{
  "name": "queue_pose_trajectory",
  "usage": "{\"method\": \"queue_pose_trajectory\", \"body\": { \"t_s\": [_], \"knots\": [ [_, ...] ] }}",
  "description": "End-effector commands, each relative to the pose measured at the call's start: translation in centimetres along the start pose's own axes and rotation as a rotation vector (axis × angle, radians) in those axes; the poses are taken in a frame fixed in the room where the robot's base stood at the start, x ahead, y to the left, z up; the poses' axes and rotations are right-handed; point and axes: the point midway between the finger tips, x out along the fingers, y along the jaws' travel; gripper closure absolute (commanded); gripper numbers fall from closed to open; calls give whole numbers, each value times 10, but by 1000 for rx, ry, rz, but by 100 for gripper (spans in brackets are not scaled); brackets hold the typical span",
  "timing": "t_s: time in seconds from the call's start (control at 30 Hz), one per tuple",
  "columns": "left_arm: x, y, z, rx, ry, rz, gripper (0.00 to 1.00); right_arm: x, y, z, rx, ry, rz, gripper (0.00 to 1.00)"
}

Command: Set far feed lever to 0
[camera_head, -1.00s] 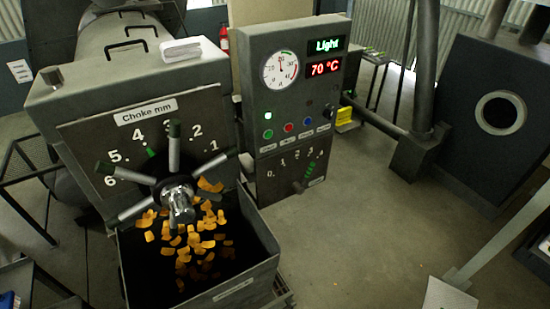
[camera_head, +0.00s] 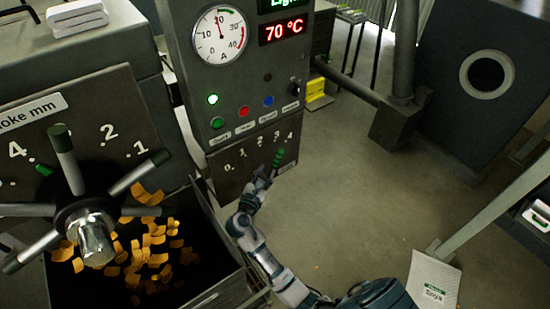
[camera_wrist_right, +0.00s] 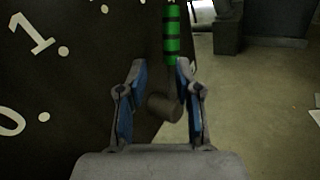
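The green band (camera_wrist_right: 171,35) is beyond the fingertips. My left gripper is not in view.
The control cabinet (camera_head: 185,95) carries a gauge, buttons and a 70 °C display. A paper sheet (camera_head: 433,280) lies at lower right.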

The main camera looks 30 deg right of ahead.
Motion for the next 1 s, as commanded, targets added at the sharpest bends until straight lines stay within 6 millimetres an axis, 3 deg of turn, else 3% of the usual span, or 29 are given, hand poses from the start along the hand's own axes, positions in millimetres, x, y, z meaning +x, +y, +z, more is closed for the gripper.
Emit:
{"method": "queue_pose_trajectory", "body": {
  "t_s": [0.07,0.17,0.5,0.9,0.93,1.0],
  "knots": [
    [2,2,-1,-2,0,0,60,3,-3,19,-24,-41,-26,67],
    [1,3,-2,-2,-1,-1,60,12,-5,29,-42,-60,-40,67],
    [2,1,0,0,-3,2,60,63,-3,31,-46,-61,-37,67],
    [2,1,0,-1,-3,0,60,77,-5,31,-43,-57,-37,67],
    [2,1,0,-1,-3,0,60,78,-6,31,-43,-57,-37,69],
    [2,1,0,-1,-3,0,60,78,-6,30,-42,-56,-37,86]
  ]
}}
